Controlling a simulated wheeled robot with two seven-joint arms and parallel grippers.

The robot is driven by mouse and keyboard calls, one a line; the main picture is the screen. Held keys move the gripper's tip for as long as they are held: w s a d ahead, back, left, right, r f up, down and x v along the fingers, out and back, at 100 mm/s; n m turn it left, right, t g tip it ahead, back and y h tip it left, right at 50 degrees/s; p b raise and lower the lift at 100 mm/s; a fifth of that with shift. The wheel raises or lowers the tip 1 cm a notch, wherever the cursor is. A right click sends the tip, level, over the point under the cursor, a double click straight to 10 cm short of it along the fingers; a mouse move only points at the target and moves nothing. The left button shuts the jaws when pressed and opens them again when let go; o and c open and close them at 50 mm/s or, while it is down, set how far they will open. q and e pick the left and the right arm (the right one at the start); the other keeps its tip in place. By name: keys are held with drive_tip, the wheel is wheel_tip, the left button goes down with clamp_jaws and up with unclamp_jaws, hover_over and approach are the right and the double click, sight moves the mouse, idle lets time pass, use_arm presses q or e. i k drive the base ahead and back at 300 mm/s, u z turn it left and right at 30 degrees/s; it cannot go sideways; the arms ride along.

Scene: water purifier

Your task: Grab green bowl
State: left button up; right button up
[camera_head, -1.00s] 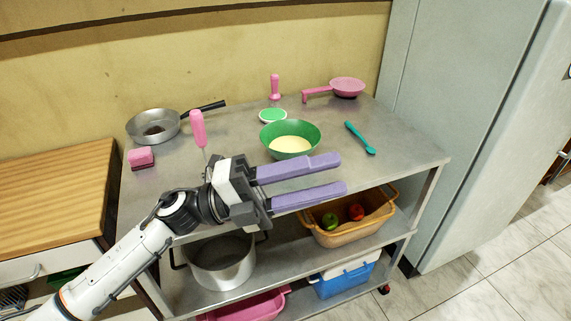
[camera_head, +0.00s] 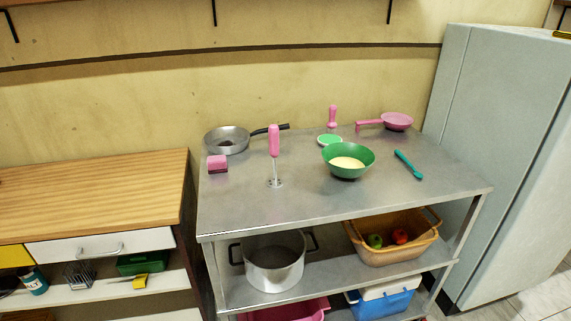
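The green bowl (camera_head: 362,170) stands upright on the metal table (camera_head: 310,201), right of its middle. Something cream-coloured (camera_head: 347,163) lies inside it. Neither of my grippers shows in the current view, so I cannot see whether either is open or shut.
Near the bowl are a pink-handled whisk-like tool (camera_head: 274,150), a green-topped round item (camera_head: 330,140) and a teal utensil (camera_head: 409,165). A frying pan (camera_head: 226,139), a pink sponge (camera_head: 217,164) and a pink pan (camera_head: 397,121) stand farther out. The table's front is clear. A fridge (camera_head: 500,140) stands at right.

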sight(347, 159)
drive_tip(key=u, duration=1.85)
drive_tip(key=k, duration=0.95)
drive_tip(key=z, duration=1)
drive_tip(key=i, duration=0.5)
drive_tip(key=u, duration=0.05)
